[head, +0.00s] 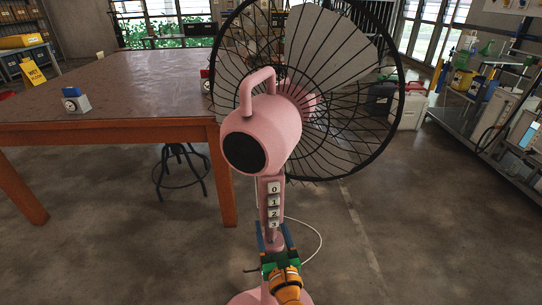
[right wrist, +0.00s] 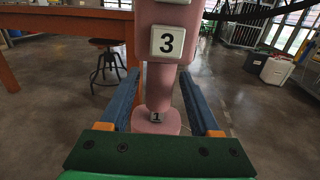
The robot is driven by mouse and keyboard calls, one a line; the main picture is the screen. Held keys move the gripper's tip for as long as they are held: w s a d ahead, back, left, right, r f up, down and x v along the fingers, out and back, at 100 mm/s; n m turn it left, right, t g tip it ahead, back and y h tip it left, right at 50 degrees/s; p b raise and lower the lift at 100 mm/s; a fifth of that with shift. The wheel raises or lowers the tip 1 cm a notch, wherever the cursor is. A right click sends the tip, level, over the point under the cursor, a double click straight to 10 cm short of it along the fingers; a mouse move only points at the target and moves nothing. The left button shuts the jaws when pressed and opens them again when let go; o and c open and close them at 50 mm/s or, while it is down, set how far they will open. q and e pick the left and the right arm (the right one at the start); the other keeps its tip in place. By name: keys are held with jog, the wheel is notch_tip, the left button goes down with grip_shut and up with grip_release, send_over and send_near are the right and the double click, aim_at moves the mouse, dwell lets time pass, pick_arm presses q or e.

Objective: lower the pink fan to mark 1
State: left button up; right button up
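The pink fan (head: 262,135) stands upright in the middle of the head view, its round wire cage tilted up and away from me. Keys marked 0, 1, 2 and 3 run down its neck; the 3 key (right wrist: 167,42) is large in the right wrist view. Below it a pink pole (right wrist: 161,88) goes down to a wider collar (right wrist: 157,122) bearing a small label 1 (right wrist: 156,116). My right gripper (head: 272,224) is open at the lower neck, its blue fingers (right wrist: 160,80) on either side of the pole with gaps visible. My left gripper is out of view.
A brown table (head: 130,90) with a small dial box (head: 75,101) stands at left, a black stool (head: 180,170) under its edge. A white cable (head: 318,240) lies on the floor right of the fan. Shelving (head: 490,125) stands at far right. Floor between is clear.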

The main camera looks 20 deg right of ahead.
jog(key=shift+r, duration=0.1)
jog(key=s, duration=0.4)
jog(key=s+p, duration=0.1)
jog(key=s, duration=0.1)
jog(key=shift+s+a, duration=0.3)
jog(key=shift+s, duration=0.2)
